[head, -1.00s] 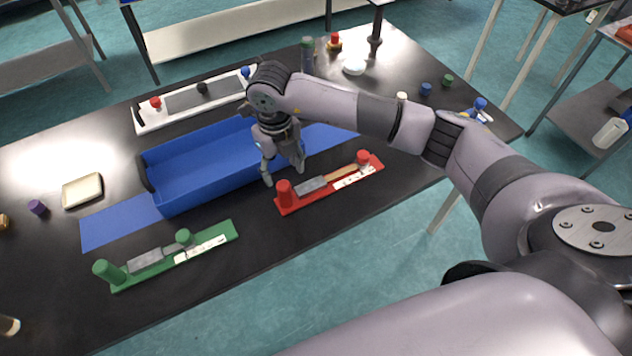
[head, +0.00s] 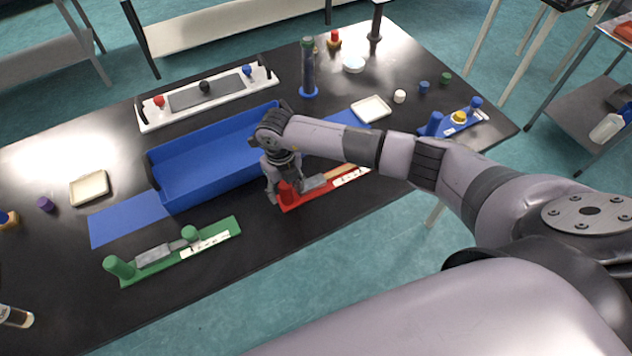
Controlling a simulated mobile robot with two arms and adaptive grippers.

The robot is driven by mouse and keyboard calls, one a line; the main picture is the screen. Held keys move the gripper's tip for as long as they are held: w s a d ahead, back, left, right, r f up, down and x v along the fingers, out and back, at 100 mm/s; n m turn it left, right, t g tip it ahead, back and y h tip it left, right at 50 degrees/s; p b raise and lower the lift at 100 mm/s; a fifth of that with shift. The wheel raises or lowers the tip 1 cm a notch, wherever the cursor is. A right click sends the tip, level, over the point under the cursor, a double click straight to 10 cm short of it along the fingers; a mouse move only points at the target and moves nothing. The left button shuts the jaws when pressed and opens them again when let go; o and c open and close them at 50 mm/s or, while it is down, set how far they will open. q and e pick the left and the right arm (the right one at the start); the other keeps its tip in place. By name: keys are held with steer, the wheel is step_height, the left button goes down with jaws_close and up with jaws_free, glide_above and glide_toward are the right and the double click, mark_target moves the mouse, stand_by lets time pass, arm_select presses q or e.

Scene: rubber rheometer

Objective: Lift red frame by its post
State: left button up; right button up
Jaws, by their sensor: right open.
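The red frame (head: 316,193) lies flat on the black table, in front of the blue tray. A grey piece, an orange-brown piece and a white label strip lie along it. Its left red post (head: 287,193) stands between or just behind the fingers of my right gripper (head: 284,198); the view does not show contact. The right gripper is open and points down. My arm hides the frame's right post. My left gripper is not in view.
The blue tray (head: 160,170) lies behind the red frame. The green frame (head: 207,237) is to the left, nearer the front edge. The blue frame (head: 462,124) is at the right. A white holder (head: 143,112) stands at the back. The table front between the frames is clear.

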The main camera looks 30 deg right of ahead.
steer(key=shift+c, duration=0.4)
jaws_close()
